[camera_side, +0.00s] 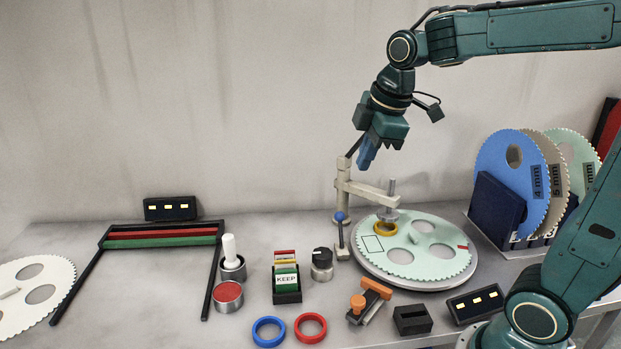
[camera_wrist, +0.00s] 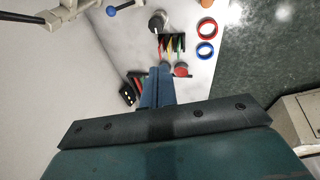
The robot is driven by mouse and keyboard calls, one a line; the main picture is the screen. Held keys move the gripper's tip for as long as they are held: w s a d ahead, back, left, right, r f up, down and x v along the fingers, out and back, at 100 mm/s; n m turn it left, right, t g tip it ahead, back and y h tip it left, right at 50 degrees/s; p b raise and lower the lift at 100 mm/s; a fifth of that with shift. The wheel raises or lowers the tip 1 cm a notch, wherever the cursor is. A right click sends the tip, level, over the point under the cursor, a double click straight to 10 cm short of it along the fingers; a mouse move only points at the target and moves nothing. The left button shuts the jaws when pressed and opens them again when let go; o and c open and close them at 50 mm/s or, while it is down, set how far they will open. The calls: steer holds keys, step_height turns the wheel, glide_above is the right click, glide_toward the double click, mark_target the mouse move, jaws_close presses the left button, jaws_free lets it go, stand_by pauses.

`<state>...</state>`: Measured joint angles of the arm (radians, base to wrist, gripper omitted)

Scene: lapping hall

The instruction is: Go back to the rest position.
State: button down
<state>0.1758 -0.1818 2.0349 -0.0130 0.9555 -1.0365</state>
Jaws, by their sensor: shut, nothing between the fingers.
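The gripper touches nothing that I can see.
Below stands a beige clamp post (camera_side: 343,185) over a pale green toothed disc (camera_side: 430,262) on a turntable. A rack (camera_side: 495,212) of upright discs stands at right. Blue (camera_side: 268,331) and red (camera_side: 310,328) rings lie at the front, near a card box (camera_side: 287,297).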

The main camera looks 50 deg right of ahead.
steer(key=s+a+f+m+t, duration=0.1)
steer(key=s+a+m, duration=0.1)
steer(key=s+m, duration=0.3)
steer(key=s+a+f+m, duration=0.2)
steer(key=s+m, duration=0.3)
steer(key=s, duration=0.5)
steer(key=shift+s+a+f+t+y, duration=0.2)
steer(key=shift+a+t+y, duration=0.15)
steer(key=shift+a, duration=0.5)
